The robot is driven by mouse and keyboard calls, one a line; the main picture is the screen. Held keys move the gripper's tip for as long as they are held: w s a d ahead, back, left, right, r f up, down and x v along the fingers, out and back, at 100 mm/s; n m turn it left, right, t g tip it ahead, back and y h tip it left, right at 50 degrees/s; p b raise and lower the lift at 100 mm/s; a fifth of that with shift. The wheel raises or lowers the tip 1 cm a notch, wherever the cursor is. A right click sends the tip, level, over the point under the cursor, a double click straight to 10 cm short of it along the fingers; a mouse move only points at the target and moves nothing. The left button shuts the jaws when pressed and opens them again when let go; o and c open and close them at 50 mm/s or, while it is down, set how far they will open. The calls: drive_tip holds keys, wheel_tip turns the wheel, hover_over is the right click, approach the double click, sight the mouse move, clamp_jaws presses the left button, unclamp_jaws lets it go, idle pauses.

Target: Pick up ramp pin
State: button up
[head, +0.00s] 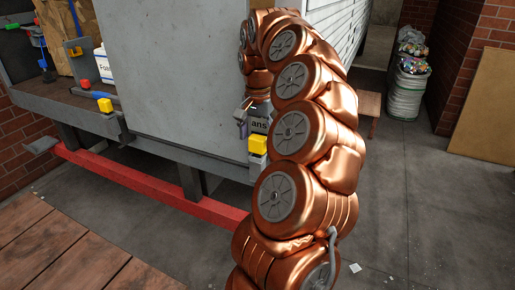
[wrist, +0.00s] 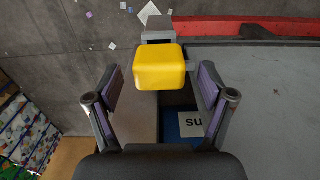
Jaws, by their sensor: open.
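A yellow block with rounded edges, taken here as the ramp pin (wrist: 160,68), shows in the upper middle of the wrist view. In the head view it is the yellow block (head: 258,144) at the right end of the grey ledge, just left of my arm. My gripper (wrist: 159,76) is open, with one purple-padded finger on each side of the block in the picture. I cannot tell whether the block is at the depth of the fingertips. In the head view my gripper (head: 243,123) is partly hidden by my arm, above the block.
A white bottle (head: 103,66) stands at left. A red beam (head: 140,185) runs below. A blue labelled thing (wrist: 188,124) lies below the gripper.

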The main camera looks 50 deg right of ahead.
sight(258, 146)
drive_tip(key=shift+s+a+f+p, duration=0.1)
drive_tip(key=shift+f+p, duration=0.35)
drive_tip(key=shift+f, duration=1.25)
drive_tip(key=c, duration=1.5)
drive_tip(key=shift+r, duration=0.1)
wheel_tip(258, 146, up, 9)
drive_tip(key=shift+r+b, duration=0.15)
drive_tip(key=shift+b, duration=0.9)
wheel_tip(258, 146, up, 3)
drive_tip(key=shift+f+p, duration=0.2)
drive_tip(key=shift+p, duration=0.7)
drive_tip(key=shift+s+a+f+b, duration=0.1)
drive_tip(key=shift+s+a+b, duration=0.1)
drive_tip(key=shift+a+b, duration=0.45)
drive_tip(key=s+a+b, duration=0.2)
drive_tip(key=a, duration=0.6)
drive_tip(key=s+a+b, duration=0.1)
drive_tip(key=s+a, duration=0.1)
drive_tip(key=a, duration=0.6)
drive_tip(key=shift+s+b, duration=0.3)
drive_tip(key=shift+b, duration=0.1)
